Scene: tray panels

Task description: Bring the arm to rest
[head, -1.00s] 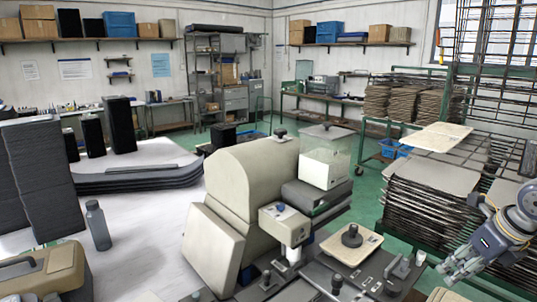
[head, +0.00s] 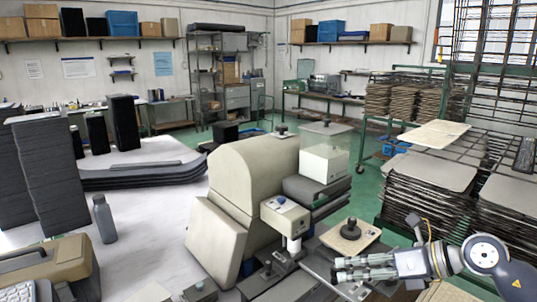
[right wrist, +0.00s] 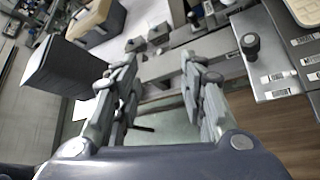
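My right gripper (head: 342,270) reaches in from the lower right in the head view, pointing left. It is in front of the beige machine (head: 240,185) and, in the picture, just below the tan plate with a black knob (head: 350,232). In the right wrist view the right gripper (right wrist: 160,62) has its fingers spread apart, with nothing between them. I cannot tell the exact gap between the gripper and the bench parts below it. My left gripper and left arm are not in view.
Racks with stacked trays (head: 425,215) stand at the right, close to my right arm. A white table at the left holds dark panel stacks (head: 45,170) and a grey bottle (head: 104,219). Green floor (head: 365,190) shows between machine and racks.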

